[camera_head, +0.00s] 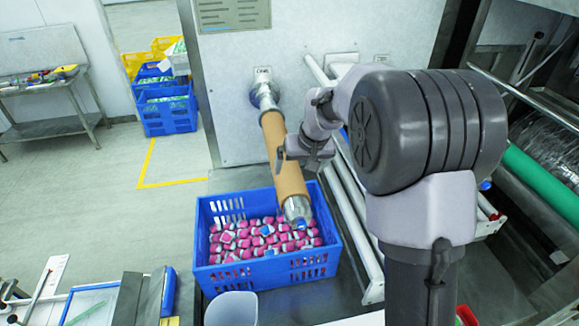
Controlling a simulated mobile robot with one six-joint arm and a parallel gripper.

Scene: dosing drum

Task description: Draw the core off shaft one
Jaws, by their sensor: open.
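The core, a brown cardboard tube (292,182), sits around shaft one, whose bare metal shows at the wall end (266,98) and at the near end (298,212). The shaft sticks out from the white panel below a small label that seems to read "ONE" (262,74). My gripper (291,156) is open at the core's middle, coming from the right. One dark finger shows at the core's left side. The other finger is hidden, and I cannot tell whether either touches the core.
A blue crate (270,275) of pink-and-white items stands below the shaft's near end. A white container (231,309) is in front of it. Pale rails (350,205) run along the shaft's right. Blue and yellow crates (166,112) stand at the back left; the left floor is clear.

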